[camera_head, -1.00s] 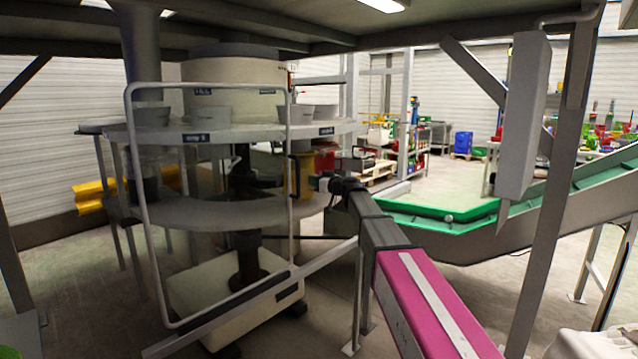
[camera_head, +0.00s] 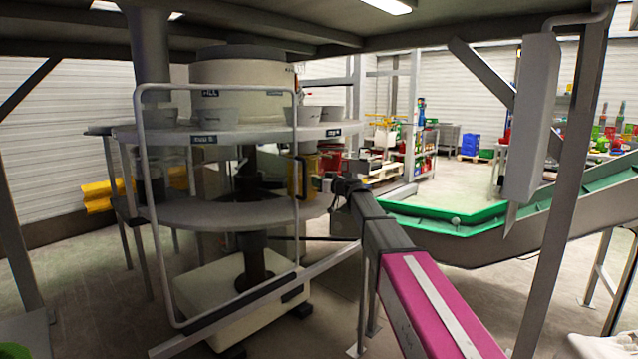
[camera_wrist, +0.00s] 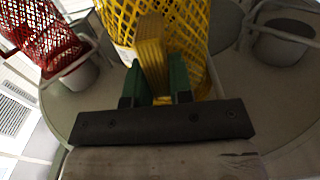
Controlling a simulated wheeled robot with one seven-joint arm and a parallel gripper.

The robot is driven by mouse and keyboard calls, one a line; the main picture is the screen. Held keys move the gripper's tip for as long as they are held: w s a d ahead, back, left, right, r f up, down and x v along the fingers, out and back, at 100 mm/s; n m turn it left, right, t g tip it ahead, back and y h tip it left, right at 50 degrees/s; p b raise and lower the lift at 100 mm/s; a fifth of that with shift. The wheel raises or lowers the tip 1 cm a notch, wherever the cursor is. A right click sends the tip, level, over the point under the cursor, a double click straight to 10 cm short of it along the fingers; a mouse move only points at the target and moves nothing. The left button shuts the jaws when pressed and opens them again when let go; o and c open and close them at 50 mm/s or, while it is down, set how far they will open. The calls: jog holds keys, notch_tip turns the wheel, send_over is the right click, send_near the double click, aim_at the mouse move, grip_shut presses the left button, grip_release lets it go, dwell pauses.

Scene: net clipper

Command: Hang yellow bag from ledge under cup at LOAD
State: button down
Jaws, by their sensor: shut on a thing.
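The yellow net bag (camera_head: 302,175) hangs at the near right side of the round machine, between its upper and lower discs. My gripper (camera_head: 323,184) is at the bag's right side. In the wrist view the green fingers of my gripper (camera_wrist: 156,82) are shut on a gathered yellow strip of the net bag (camera_wrist: 188,32). Grey cups (camera_head: 212,125) stand on the upper disc (camera_head: 262,131), which has dark labels along its rim. The label text is too small to read surely. Whether the bag touches a ledge cannot be told.
A thin grey guard frame (camera_head: 297,190) stands just left of the bag. A red net bag (camera_head: 331,161) shows behind my gripper, and in the wrist view (camera_wrist: 42,38). A green conveyor (camera_head: 450,217) and grey posts (camera_head: 560,180) stand to the right.

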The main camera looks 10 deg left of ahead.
jog(key=shift+f, duration=0.1)
jog(key=c, duration=0.9)
grip_release()
jog(key=shift+c, duration=0.2)
jog(key=v, duration=1)
jog(key=shift+s+d, duration=0.25)
jog(key=shift+d, duration=0.05)
